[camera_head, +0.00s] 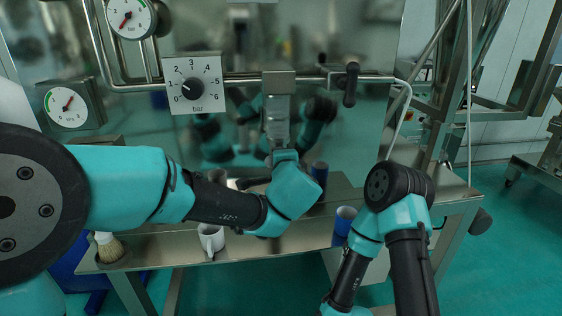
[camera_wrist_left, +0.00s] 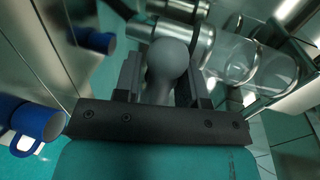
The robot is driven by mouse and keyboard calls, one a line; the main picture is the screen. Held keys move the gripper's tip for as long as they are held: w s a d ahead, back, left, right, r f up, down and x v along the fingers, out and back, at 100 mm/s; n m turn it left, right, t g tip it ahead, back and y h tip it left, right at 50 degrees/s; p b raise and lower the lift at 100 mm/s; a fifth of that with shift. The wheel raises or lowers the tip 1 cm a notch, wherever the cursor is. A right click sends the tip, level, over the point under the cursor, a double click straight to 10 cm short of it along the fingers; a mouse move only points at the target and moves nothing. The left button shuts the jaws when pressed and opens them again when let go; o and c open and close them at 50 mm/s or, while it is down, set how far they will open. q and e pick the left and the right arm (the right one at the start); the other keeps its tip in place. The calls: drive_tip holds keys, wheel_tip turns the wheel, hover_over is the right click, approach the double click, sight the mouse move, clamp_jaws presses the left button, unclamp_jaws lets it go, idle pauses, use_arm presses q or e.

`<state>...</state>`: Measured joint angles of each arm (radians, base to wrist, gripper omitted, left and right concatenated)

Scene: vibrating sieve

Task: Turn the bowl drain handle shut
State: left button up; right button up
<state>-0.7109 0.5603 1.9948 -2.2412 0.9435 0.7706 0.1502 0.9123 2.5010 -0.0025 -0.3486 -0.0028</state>
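A grey, round-ended handle (camera_wrist_left: 167,70), which I take to be the bowl drain handle, stands between the fingers of my left gripper (camera_wrist_left: 160,82) in the left wrist view. The fingers lie close along both sides of it and appear shut on it. In the head view my left arm reaches across from the left, and its wrist hides the handle and most of the gripper below a metal block (camera_head: 278,85). My right arm is folded at the lower right, and its gripper is out of view.
A white mug (camera_head: 211,240), a blue cup (camera_head: 343,226) and a brush (camera_head: 109,247) stand along the steel table's front. A black lever (camera_head: 350,85) sits on the pipe, right of a bar dial (camera_head: 193,86). Clear jars (camera_wrist_left: 240,62) lie right in the wrist view.

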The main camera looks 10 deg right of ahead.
use_arm(q)
drive_tip(key=shift+o, duration=0.8)
drive_tip(key=shift+s, duration=0.1)
drive_tip(key=v, duration=1.7)
drive_tip(key=shift+r, duration=0.15)
